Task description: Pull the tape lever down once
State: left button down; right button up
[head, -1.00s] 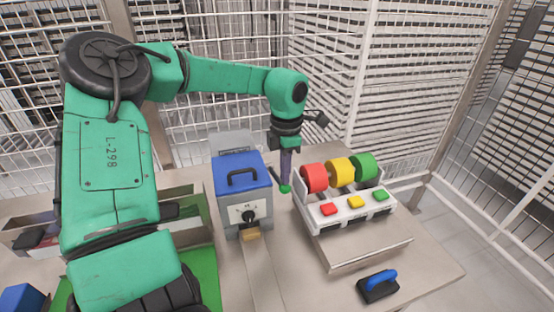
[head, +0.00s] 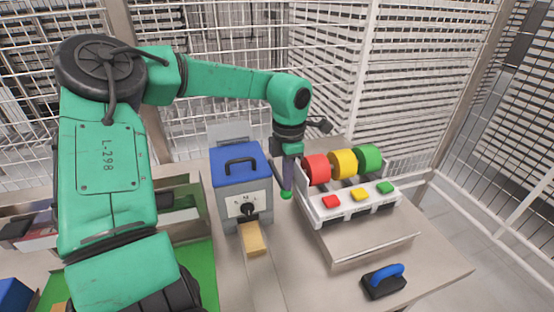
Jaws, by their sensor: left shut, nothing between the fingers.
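The tape machine (head: 232,197) is a grey box with a blue lid, a black handle on top and a black dial on its front. A tan strip of tape (head: 253,239) sticks out of its front onto the rail. The lever's green knob (head: 286,195) is low at the machine's right side; most of the lever arm is hidden. My left gripper (head: 288,184) is shut and points down just above the knob. I cannot tell whether it touches it. My right gripper is not in view.
Red, yellow and green rolls (head: 343,164) stand in a white holder with matching buttons, close right of my left gripper. A blue-handled black tool (head: 384,282) lies at the front right. A green mat (head: 205,270) is at left. Wire mesh fencing surrounds the table.

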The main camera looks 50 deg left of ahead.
aim_at(286, 198)
pick_arm(q)
jog(key=shift+s+d+f+b, duration=0.1)
jog(key=shift+d+f+b, duration=0.1)
jog(key=shift+f+b, duration=1.4)
jog(key=shift+f, duration=0.1)
jog(key=shift+a+f+b, duration=0.2)
jog(key=shift+f+b, duration=1.25)
jog(key=shift+f, duration=0.25)
jog(key=shift+f, duration=0.15)
